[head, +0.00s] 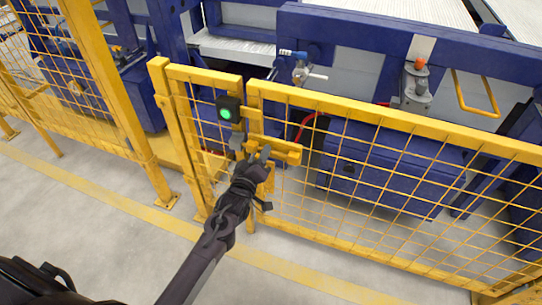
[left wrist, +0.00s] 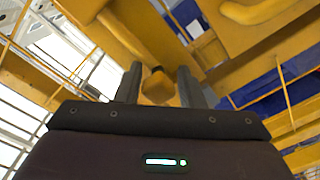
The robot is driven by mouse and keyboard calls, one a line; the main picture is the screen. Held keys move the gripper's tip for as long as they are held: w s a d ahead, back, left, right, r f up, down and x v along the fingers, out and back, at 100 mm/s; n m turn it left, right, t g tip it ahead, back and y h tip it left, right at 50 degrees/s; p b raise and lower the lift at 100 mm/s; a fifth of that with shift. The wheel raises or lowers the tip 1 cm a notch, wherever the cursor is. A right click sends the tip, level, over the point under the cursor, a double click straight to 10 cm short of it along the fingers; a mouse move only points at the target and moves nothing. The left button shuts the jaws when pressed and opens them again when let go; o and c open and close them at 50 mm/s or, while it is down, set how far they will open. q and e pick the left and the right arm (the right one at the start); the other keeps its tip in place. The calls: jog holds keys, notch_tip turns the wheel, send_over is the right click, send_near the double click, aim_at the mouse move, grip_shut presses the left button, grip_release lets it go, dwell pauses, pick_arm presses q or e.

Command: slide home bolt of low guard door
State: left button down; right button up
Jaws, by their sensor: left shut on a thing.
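The low guard door (head: 380,165) is a yellow frame with wire mesh, standing upright beside a yellow post section (head: 185,120) on its left. The yellow bolt (head: 284,150) lies across the door's left edge, below a black box with a green light (head: 228,110). My left gripper (head: 254,151) is at the bolt from the front. In the left wrist view, my left gripper (left wrist: 158,76) has its two dark fingers on either side of a yellow knob (left wrist: 157,86), shut on it. How far the bolt reaches into its keeper is hidden by the gripper. My right gripper is out of view.
Blue machinery (head: 400,45) with a conveyor stands behind the fence. A taller yellow mesh fence (head: 105,80) is at the left. The grey floor (head: 110,215) in front is clear, with a yellow line (head: 290,275) along the fence.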

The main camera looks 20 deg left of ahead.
pick_arm(q)
jog(key=shift+a+r, duration=0.2)
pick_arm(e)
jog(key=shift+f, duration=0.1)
pick_arm(q)
jog(key=c, duration=1.2)
grip_release()
jog(key=shift+a, duration=0.1)
jog(key=shift+o, duration=0.2)
jog(key=shift+f, duration=0.1)
jog(key=shift+s, duration=0.25)
jog(key=s, duration=0.7)
jog(key=shift+s+p, duration=0.15)
jog(key=shift+p, duration=0.3)
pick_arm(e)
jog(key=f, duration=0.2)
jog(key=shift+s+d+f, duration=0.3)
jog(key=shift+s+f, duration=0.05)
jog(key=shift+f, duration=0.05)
